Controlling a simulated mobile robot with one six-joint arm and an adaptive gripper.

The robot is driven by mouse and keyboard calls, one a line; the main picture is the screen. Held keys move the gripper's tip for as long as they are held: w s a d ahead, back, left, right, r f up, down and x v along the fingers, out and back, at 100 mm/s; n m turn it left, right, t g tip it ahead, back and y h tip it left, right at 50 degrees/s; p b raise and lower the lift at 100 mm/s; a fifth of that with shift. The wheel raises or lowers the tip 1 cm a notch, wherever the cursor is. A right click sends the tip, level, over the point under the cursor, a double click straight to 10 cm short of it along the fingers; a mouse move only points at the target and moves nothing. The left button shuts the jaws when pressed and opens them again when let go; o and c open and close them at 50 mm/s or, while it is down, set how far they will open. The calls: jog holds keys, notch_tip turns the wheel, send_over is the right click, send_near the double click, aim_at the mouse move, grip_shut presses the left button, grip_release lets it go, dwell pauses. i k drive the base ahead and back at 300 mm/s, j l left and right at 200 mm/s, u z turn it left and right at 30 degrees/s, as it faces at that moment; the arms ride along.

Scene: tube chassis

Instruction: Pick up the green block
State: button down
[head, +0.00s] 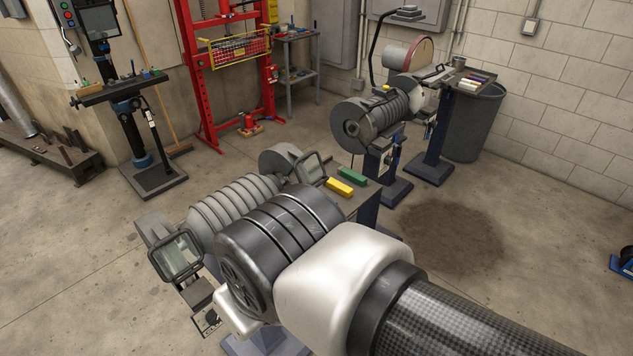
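The green block (352,174) is a small bar lying on the flat top of a pedestal stand (364,204), beside the near bench grinder (233,207). A yellow block (339,187) lies just in front of it, roughly parallel, with a narrow gap between them. Nothing is seen touching the green block. My arm crosses the lower right and centre of the view, its dark joint in front of the grinder and part of the stand. My gripper is not visible, so its state does not show.
A second grinder (375,122) stands behind the blocks. A far stand holds several coloured bars (475,80) in front of a grey bin (470,128). A red press (200,75) and a drill press (128,115) stand at the back left. Floor is open at right and left.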

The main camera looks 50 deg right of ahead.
aim_at(356, 178)
jog(key=z, duration=1.7)
jog(key=i+l+u, duration=0.1)
jog(key=i+l, duration=0.2)
jog(key=i+l+u, duration=0.1)
jog(key=i+l, duration=0.15)
jog(key=l, duration=0.15)
jog(key=i+l+u, duration=0.15)
jog(key=i+l, duration=0.15)
jog(key=i+l+u, duration=0.1)
jog(key=i+l, duration=0.15)
jog(key=l, duration=0.2)
jog(key=i+l+u, duration=0.2)
jog(key=i+l, duration=0.65)
jog(key=i, duration=0.05)
